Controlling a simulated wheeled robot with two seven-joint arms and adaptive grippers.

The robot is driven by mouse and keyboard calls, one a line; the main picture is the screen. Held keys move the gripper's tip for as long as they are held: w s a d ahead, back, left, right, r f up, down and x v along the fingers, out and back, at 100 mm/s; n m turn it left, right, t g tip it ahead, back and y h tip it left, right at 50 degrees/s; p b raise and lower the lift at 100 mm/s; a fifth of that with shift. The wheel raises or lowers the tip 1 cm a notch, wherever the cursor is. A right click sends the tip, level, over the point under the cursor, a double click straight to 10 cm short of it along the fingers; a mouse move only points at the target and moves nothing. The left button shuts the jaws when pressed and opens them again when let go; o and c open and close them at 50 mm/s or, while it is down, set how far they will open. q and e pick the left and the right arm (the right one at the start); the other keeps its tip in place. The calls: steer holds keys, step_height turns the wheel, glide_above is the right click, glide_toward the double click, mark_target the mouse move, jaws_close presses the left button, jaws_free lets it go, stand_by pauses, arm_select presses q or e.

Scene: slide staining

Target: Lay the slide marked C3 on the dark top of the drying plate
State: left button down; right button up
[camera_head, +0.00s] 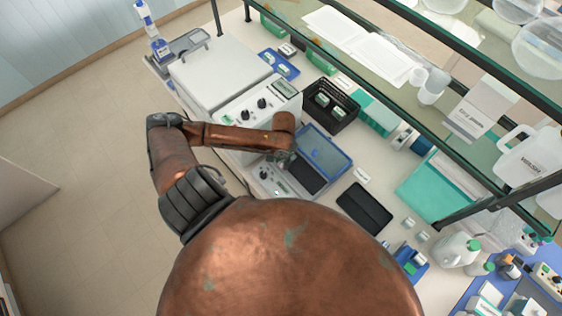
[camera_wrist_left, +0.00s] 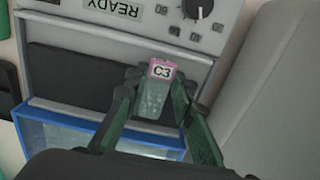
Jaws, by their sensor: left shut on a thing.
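The slide marked C3 (camera_wrist_left: 153,103) has a pink label end and shows in the left wrist view between the fingers of my left gripper (camera_wrist_left: 158,88). The gripper is shut on it. The drying plate has a flat dark top (camera_wrist_left: 75,78), a light housing and a display reading READY. In the wrist view, the slide appears over the right part of that dark top; I cannot tell the gap between them. In the head view, my left gripper (camera_head: 284,160) is at the plate's left side, beside its dark top (camera_head: 307,174); the slide cannot be made out there. My right gripper is not in view.
A blue-framed clear lid (camera_head: 326,150) stands at the plate's far side. A black basket (camera_head: 331,105) is behind it. A black mat or tray (camera_head: 365,208) lies to the right. A white machine with knobs (camera_head: 262,105) stands close behind my arm. A glass shelf overhangs the bench's back.

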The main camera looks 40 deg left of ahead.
arm_select(q)
steer(key=shift+s+d, duration=0.1)
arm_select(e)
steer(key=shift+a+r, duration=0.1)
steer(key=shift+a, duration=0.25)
arm_select(q)
steer(key=c, duration=1.6)
jaws_free()
steer(key=shift+f, duration=0.1)
step_height(320, 180, up, 12)
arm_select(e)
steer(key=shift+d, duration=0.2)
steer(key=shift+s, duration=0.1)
